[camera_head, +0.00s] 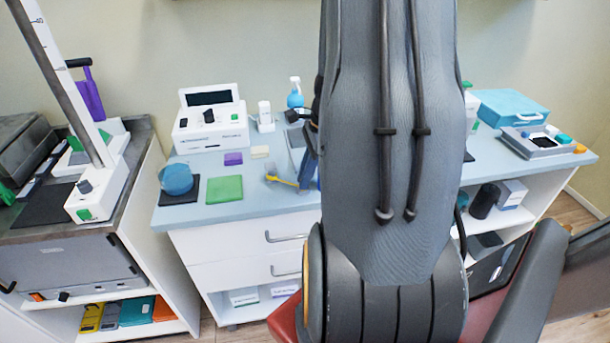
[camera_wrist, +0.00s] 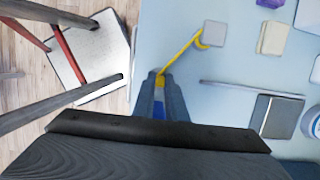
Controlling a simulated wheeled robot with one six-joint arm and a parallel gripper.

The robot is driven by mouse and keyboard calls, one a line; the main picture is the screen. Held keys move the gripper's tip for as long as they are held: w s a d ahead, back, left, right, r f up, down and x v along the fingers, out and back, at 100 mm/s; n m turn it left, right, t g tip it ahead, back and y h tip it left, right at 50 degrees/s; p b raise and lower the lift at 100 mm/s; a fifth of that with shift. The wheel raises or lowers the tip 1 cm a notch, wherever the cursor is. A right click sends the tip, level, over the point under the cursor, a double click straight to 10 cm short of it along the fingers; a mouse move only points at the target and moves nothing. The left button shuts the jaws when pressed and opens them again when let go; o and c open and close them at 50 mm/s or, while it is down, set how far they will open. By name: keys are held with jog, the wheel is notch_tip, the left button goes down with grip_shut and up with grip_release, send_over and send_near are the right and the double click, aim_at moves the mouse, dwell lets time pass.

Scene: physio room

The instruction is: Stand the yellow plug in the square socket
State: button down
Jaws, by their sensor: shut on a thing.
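The yellow plug (camera_wrist: 160,80) shows as a small yellow piece between the fingertips of my gripper (camera_wrist: 160,83) in the wrist view. My gripper is shut on it, over the pale blue worktop. A yellow cord (camera_wrist: 182,58) runs from there to a small grey square plate (camera_wrist: 215,32), where it curls. In the head view the cord (camera_head: 285,182) shows beside my gripper (camera_head: 304,186), which is partly hidden by my arm. I cannot tell for sure which thing is the square socket; the plug's lower end is hidden.
A white device (camera_head: 210,128), a green pad (camera_head: 225,189) and a blue bowl (camera_head: 176,178) stand to the left on the worktop (camera_head: 240,210). The worktop's edge is close on the left.

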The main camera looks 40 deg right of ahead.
jog(key=c, duration=1.2)
grip_release()
jog(key=shift+r, duration=0.15)
jog(key=shift+r+p, duration=3.4)
jog(key=shift+p, duration=0.15)
